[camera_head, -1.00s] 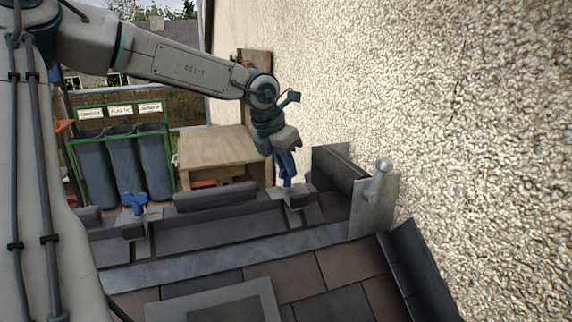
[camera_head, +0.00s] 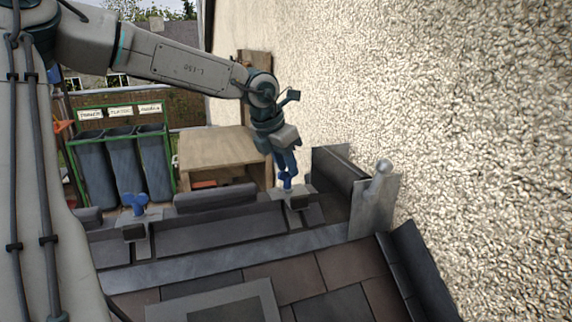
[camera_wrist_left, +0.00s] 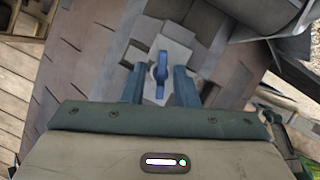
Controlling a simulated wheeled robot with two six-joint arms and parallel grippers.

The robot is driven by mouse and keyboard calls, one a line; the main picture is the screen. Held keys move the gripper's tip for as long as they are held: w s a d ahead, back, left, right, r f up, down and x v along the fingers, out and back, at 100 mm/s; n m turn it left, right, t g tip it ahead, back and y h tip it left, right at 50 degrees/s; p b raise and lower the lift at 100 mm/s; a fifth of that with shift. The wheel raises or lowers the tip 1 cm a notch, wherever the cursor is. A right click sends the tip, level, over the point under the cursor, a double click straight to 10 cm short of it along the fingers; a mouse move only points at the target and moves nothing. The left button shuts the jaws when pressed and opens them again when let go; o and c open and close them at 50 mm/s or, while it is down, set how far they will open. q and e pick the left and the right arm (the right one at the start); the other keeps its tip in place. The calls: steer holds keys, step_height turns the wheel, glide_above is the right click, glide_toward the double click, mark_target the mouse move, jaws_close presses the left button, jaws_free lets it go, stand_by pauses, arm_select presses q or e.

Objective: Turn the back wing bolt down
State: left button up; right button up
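A blue wing bolt (camera_head: 286,181) stands upright on a metal clamp plate (camera_head: 305,196) near the wall. My left gripper (camera_head: 287,163) is directly above it, pointing down. In the left wrist view the same bolt (camera_wrist_left: 160,70) shows between and just beyond the two fingertips of my left gripper (camera_wrist_left: 158,72). The fingers are apart, with a gap on each side of the bolt. A second blue wing bolt (camera_head: 139,203) stands on another clamp farther left, away from the gripper. My right gripper is not in view.
The rough rendered wall (camera_head: 450,120) rises close on the right. A metal bracket with a rounded post (camera_head: 376,195) stands beside the ridge. Roof tiles (camera_head: 325,265) lie in front. A wooden table (camera_head: 215,150) and several bins (camera_head: 125,165) are behind.

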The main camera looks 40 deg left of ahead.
arm_select(q)
steer(key=shift+s+f, duration=0.1)
